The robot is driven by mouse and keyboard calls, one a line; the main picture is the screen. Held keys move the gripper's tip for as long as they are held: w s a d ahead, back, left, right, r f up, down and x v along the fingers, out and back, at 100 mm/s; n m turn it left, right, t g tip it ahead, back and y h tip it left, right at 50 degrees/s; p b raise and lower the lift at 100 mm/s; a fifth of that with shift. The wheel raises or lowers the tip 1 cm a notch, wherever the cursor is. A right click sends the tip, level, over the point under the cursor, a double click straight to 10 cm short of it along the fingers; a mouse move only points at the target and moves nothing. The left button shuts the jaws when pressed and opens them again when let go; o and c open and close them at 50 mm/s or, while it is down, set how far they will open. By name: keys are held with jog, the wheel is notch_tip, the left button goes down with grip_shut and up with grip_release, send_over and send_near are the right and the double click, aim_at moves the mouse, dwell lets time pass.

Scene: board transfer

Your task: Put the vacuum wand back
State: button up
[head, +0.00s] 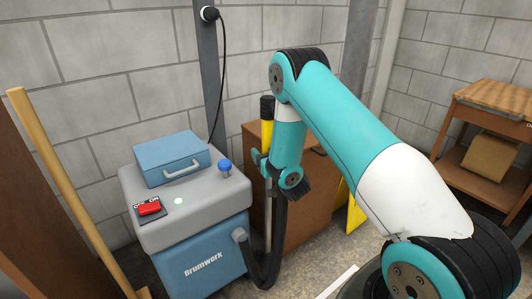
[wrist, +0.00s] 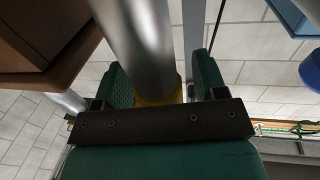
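The vacuum wand stands about upright beside the blue and grey Brumwork vacuum (head: 200,262), with a black top, a yellow section (head: 267,133) and a grey tube. A black hose (head: 277,250) runs from the vacuum up to the wand area. My gripper (head: 262,165) is at the lower end of the yellow section, partly hidden by my wrist. In the wrist view, the silver tube (wrist: 138,35) comes close to the camera, and the green fingers (wrist: 160,85) close around the yellow part. The wand's lower end is hidden by the hose.
A blue case (head: 172,160), a red switch (head: 149,208) and a blue knob (head: 224,166) are on the vacuum's top. A brown cabinet (head: 305,205) stands behind the wand. A wooden pole (head: 60,175) leans at left. A wooden shelf (head: 490,135) stands at right.

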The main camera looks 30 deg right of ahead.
jog(key=shift+r, duration=0.1)
jog(key=shift+s, duration=0.15)
jog(key=s+a, duration=0.2)
jog(key=s, duration=0.9)
jog(key=w+a+r+g+y, duration=0.2)
jog(key=w+a+r+g, duration=0.1)
jog(key=a+r+g, duration=0.3)
jog(key=s+a+r+n+g+y, duration=0.1)
jog(key=s+a+r+g+y, duration=0.15)
jog(key=a, duration=0.35)
jog(key=s+a+r+n+g+y, duration=0.1)
jog(key=s+a+r+y, duration=0.1)
jog(key=s+a+r, duration=0.3)
jog(key=s+a+r+n+g, duration=0.2)
jog(key=s, duration=0.4)
jog(key=s+a+r+n+g, duration=0.1)
jog(key=s+a+n+g, duration=0.1)
jog(key=s, duration=0.5)
jog(key=s+a+r+n+g, duration=0.2)
jog(key=s+a+n+g, duration=0.1)
jog(key=s, duration=0.4)
jog(key=shift+s+a+r+g, duration=0.2)
jog(key=shift+a+r+g, duration=0.15)
jog(key=shift+g, duration=0.4)
